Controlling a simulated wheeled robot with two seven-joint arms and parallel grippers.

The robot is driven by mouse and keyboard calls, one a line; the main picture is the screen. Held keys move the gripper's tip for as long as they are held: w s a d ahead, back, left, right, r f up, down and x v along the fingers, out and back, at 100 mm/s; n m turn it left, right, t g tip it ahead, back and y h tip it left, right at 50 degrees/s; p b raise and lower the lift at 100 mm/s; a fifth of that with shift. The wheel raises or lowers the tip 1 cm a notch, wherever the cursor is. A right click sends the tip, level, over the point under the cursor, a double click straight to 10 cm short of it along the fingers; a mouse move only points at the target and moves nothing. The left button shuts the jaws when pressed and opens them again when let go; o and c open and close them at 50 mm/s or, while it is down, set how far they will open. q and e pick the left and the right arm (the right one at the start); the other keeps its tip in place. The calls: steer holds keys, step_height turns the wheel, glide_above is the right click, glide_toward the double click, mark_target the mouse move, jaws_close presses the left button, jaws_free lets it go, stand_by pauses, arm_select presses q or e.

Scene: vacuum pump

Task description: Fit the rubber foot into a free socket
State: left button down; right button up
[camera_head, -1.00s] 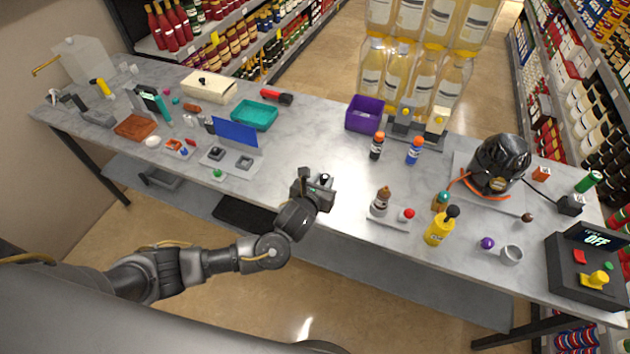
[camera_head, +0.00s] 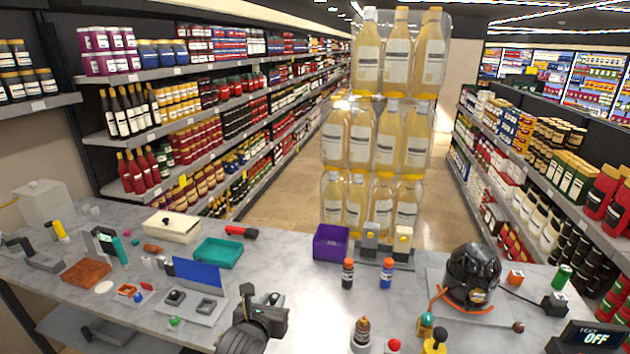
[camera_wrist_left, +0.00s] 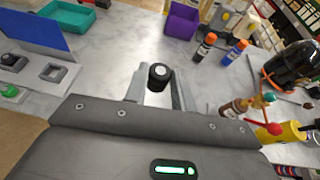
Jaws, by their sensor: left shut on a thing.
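My left gripper (camera_head: 264,302) is shut on a small black rubber foot with a pale round top. In the left wrist view the foot (camera_wrist_left: 158,76) stands between the two grey fingers (camera_wrist_left: 156,92), above the marble table. A grey socket plate (camera_head: 190,307) lies left of the gripper, in front of an upright blue panel (camera_head: 198,275). Its left socket holds a dark piece (camera_head: 174,297). Its right square socket (camera_head: 206,305) looks empty, and it also shows in the left wrist view (camera_wrist_left: 52,72). The foot is apart from the plate. My right gripper is out of view.
A green knob (camera_head: 175,321) sits at the plate's front. A teal tray (camera_head: 217,252) and purple bin (camera_head: 331,242) stand behind. Small bottles (camera_head: 347,273) and a black pump (camera_head: 472,277) are to the right. The marble between gripper and purple bin is clear.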

arm_select(q)
steer(key=s+a+r+n+y+b, duration=0.1)
steer(key=s+a+r+y+b, duration=0.1)
steer(key=a+r+b, duration=0.5)
steer(key=s+a+r, duration=0.1)
steer(key=a+r, duration=0.2)
steer(key=a, duration=0.1)
steer(key=shift+s+a+n+b, duration=0.3)
steer(key=shift+s+n+b, duration=0.1)
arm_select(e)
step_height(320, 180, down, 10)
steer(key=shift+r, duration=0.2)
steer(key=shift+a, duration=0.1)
